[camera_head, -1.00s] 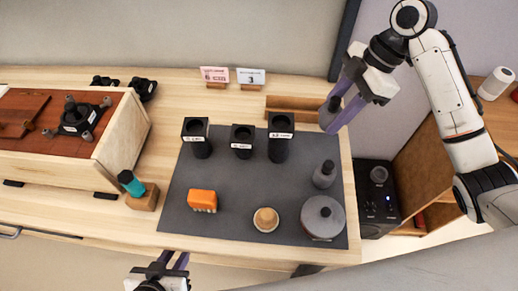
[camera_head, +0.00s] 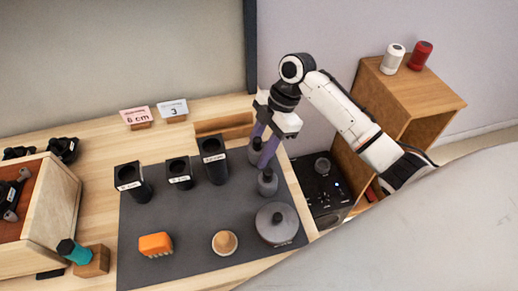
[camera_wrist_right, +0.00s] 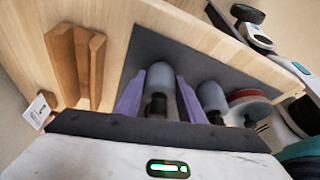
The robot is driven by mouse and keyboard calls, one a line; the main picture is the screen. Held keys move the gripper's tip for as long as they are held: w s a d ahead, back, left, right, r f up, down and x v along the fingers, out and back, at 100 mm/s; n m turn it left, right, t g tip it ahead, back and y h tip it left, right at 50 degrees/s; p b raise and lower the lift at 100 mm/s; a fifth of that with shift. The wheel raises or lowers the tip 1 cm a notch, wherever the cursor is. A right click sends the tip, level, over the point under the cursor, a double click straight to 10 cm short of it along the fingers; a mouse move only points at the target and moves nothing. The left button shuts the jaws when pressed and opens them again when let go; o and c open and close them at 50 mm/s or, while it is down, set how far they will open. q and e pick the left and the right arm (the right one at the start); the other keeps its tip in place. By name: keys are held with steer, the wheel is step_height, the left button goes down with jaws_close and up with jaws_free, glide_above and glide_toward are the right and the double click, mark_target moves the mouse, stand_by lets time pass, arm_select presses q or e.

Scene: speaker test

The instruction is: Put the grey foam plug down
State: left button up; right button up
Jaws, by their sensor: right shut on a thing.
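My right gripper (camera_head: 263,150) is shut on a grey foam plug (camera_head: 254,153) at the back right of the dark mat (camera_head: 190,222). In the right wrist view the plug (camera_wrist_right: 160,78), grey with a black knob, sits between the purple fingers (camera_wrist_right: 158,100). It is over or on the mat's edge area; I cannot tell whether its base touches. A second similar grey plug (camera_head: 268,182) stands upright on the mat just in front, and it shows right of the fingers in the wrist view (camera_wrist_right: 212,97). My left gripper is out of view.
Several black stands, including one (camera_head: 213,162), are left of the gripper. A round grey lidded object (camera_head: 278,222), a wooden-topped disc (camera_head: 224,243) and an orange block (camera_head: 155,244) lie in front. A wooden trough (camera_head: 222,126) is behind. The mat's middle is clear.

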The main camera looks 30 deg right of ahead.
steer(key=o, duration=1)
steer(key=shift+f, duration=0.15)
steer(key=v, duration=1.2)
steer(key=shift+b, duration=0.35)
